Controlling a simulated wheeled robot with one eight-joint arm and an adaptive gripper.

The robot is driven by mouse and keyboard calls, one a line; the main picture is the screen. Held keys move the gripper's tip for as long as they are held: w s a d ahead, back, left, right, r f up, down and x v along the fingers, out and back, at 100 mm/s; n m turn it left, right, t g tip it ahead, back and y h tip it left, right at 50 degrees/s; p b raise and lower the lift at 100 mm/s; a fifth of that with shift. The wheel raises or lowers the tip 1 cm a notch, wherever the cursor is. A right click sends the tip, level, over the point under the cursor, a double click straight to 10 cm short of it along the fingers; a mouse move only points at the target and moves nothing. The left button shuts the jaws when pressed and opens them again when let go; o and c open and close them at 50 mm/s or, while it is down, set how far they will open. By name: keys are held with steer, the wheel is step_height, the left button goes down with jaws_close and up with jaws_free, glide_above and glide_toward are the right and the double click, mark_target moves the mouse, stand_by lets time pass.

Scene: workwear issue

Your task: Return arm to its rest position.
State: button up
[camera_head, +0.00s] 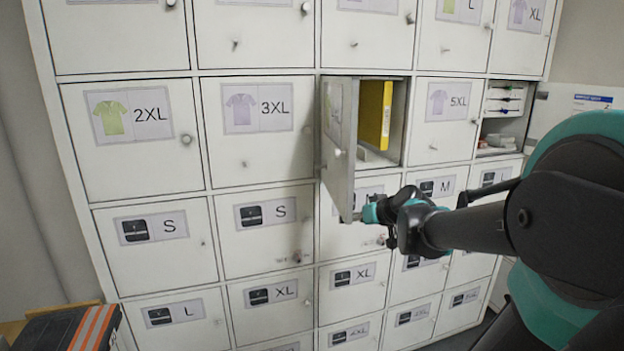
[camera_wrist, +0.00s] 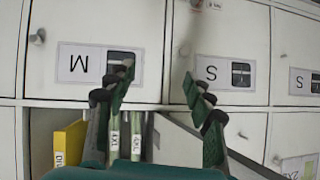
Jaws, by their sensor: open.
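My gripper (camera_head: 374,212) is in front of the locker wall, just below an open compartment and close to the lower edge of its door. In the wrist view my gripper (camera_wrist: 157,80) has its two fingers spread apart, with nothing between them. My arm reaches in from the right and is extended toward the lockers. I cannot tell whether the gripper touches the door.
The open locker door (camera_head: 339,150) swings out toward me on the left of its compartment. A yellow binder (camera_head: 375,115) stands inside. Closed, size-labelled lockers (camera_head: 256,130) surround it. An open shelf (camera_head: 503,128) is at right. An orange-striped dark item (camera_head: 75,330) lies lower left.

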steer(key=s+d+f+m+g+h, duration=0.3)
steer(key=s+d+f+h, duration=0.25)
steer(key=s+f, duration=0.55)
steer(key=s+d+f+g, duration=0.1)
steer(key=s+f+g, duration=0.2)
steer(key=s+f, duration=0.6)
steer(key=shift+s+f, duration=0.15)
steer(key=shift+s, duration=0.75)
